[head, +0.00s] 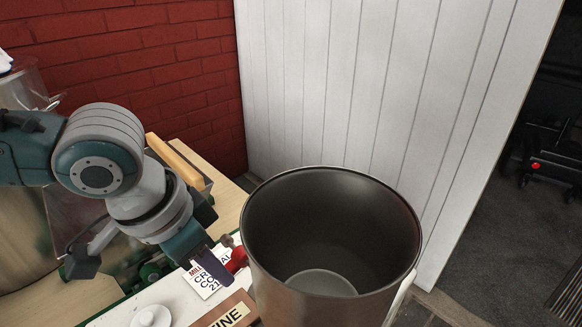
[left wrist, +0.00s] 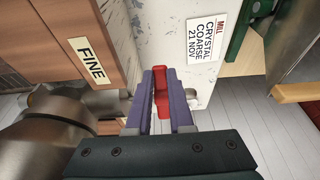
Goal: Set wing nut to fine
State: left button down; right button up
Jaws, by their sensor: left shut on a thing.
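The red wing nut (head: 238,259) shows beside a white card in the head view. In the left wrist view the red wing nut (left wrist: 161,92) lies between the two purple fingers. My left gripper (head: 216,265) is shut on it; its fingers also fill the middle of the left wrist view (left wrist: 163,100). A FINE label (head: 231,315) is on a brown wooden board; it also shows in the left wrist view (left wrist: 93,65). The white card (left wrist: 203,41) reads MILL CRYSTAL COARSE 21 NOV. The wing nut's setting cannot be told. My right gripper is out of view.
A large open metal pot (head: 262,275) stands close to the right of the wing nut. A white panelled wall (head: 350,80) and a red brick wall (head: 130,60) stand behind. A wooden bar (head: 174,160) lies behind my left wrist. A green part (left wrist: 238,30) is near the card.

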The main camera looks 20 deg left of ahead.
pick_arm(q)
jog(key=shift+s+f+t+h+p, duration=0.1)
jog(key=shift+f+t+h+p, duration=0.15)
jog(key=shift+t, duration=0.3)
jog(key=shift+f+t+h+p, duration=0.15)
jog(key=shift+t+h, duration=0.1)
jog(key=shift+t, duration=0.3)
jog(key=c, duration=0.8)
grip_release()
jog(key=p+v, duration=0.4)
jog(key=v, duration=0.6)
